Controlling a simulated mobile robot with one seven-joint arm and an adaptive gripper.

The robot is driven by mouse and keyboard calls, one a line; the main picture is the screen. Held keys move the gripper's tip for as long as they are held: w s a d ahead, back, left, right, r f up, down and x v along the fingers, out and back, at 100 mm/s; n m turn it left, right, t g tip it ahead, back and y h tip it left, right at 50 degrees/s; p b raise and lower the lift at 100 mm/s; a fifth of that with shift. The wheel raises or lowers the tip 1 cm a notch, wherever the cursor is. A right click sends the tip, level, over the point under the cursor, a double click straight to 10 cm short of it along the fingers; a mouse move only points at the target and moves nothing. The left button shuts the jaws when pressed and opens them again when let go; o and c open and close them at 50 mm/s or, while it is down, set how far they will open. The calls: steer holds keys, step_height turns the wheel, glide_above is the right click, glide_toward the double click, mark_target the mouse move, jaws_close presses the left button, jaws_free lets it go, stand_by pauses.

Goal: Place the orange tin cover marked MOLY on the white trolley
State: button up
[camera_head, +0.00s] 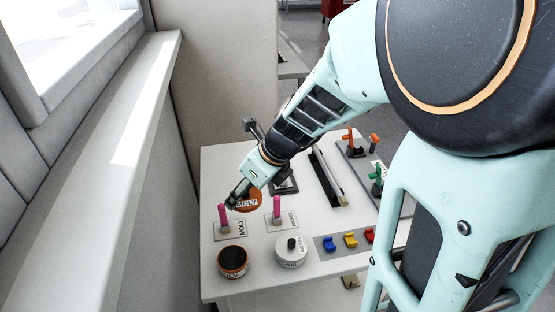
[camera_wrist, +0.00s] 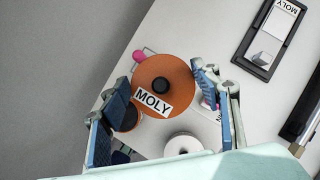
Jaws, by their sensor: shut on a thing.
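The orange tin cover marked MOLY (camera_head: 247,204) is a round disc with a black knob and a white label. My gripper (camera_head: 238,197) is shut on it and holds it over the white table (camera_head: 222,160). In the wrist view the cover (camera_wrist: 178,72) shows between the two blue-padded fingers (camera_wrist: 160,103), its label facing the camera. An open orange-rimmed tin with dark contents (camera_head: 232,263) stands at the table's front left; its rim shows partly behind the left finger in the wrist view. I cannot tell whether this white table is the trolley.
A white tin with a black-knobbed lid (camera_head: 291,251) stands beside the open tin. Pink-handled tools (camera_head: 277,208) stand on labelled plates. Blue, yellow and red pieces (camera_head: 350,240) sit on a grey strip. A black holder labelled MOLY (camera_wrist: 270,40) lies behind. A wall and ledge (camera_head: 135,120) run along the left.

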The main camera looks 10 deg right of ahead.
steer(key=w+f, duration=0.3)
steer(key=w, duration=0.1)
steer(key=w+a+f+b, duration=0.1)
steer(key=w+f, duration=0.2)
steer(key=w, duration=0.1)
steer(key=w+a+f, duration=0.1)
steer(key=w+f, duration=0.2)
steer(key=w, duration=0.2)
steer(key=shift+f+b, duration=0.1)
steer(key=shift+b, duration=0.3)
steer(key=shift+w+a+f, duration=0.1)
steer(key=shift+w+f, duration=0.15)
steer(key=shift+f, duration=0.15)
step_height(320, 180, down, 3)
steer(key=shift+f+b, duration=0.1)
steer(key=shift+b, duration=0.4)
steer(key=o, duration=1.2)
steer(key=shift+c, duration=0.2)
